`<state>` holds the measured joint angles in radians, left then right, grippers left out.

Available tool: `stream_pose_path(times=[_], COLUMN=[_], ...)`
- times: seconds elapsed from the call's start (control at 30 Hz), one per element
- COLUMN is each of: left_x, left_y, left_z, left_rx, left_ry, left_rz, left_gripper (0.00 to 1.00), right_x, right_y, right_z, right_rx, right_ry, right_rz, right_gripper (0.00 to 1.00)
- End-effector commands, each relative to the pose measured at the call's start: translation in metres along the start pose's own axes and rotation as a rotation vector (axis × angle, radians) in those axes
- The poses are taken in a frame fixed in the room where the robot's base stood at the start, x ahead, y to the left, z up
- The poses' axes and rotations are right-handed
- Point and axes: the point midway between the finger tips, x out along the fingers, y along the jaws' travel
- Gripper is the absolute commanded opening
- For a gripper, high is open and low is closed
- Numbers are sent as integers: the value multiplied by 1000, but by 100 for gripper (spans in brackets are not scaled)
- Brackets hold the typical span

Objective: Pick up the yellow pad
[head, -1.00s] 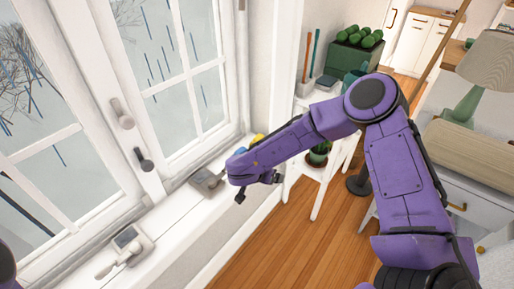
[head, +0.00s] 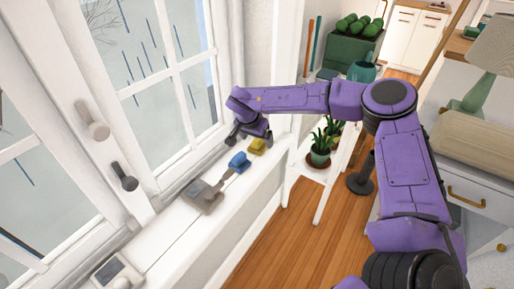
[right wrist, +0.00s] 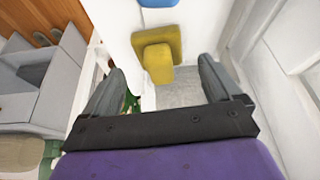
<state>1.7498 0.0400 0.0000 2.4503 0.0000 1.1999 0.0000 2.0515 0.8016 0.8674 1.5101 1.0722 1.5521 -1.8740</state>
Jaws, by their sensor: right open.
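The yellow pad (head: 257,146) lies on the white window sill, past a blue pad (head: 239,162). In the right wrist view the yellow pad (right wrist: 158,54) shows a wider base and a raised block on it, ahead of the fingers. My right gripper (head: 248,139) is above the sill near the yellow pad, by the window frame. In the right wrist view the right gripper (right wrist: 160,82) is open, with nothing between its fingers, and the pad lies beyond the gap. My left gripper is not in view.
A grey device with a handle (head: 203,196) lies on the sill (head: 183,243) nearer me, and a second device (head: 113,272) lies closer still. Window handles (head: 93,122) stick out at the left. A white stand with a potted plant (head: 320,157) is right of the sill.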

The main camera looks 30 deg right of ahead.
Motion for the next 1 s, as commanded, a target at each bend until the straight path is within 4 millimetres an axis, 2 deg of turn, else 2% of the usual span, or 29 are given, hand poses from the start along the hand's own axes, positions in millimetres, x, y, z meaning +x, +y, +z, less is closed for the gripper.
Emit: stream_pose_path(times=[0.03, 0.13, 0.4, 0.47, 0.5, 0.6, 0.87, 1.0], left_x=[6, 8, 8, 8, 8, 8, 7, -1], left_y=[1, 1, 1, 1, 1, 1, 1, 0], left_z=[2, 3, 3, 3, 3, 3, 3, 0], left_rx=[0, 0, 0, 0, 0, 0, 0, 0], left_ry=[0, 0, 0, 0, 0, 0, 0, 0], left_rz=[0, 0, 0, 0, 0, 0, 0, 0], left_gripper=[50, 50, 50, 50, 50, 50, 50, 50], right_x=[14, 27, 30, 30, 30, 30, 29, 22], right_y=[0, 0, -1, -1, -1, -1, -1, -1], right_z=[2, 2, 1, 1, 1, 1, 1, -2], right_rx=[0, 0, -2, -2, -2, -2, -2, -2], right_ry=[-2, -1, 0, 0, 0, 0, 0, 0], right_rz=[2, 1, -1, -1, -1, -1, -1, -1], right_gripper=[92, 92, 92, 72, 59, 32, 32, 32])
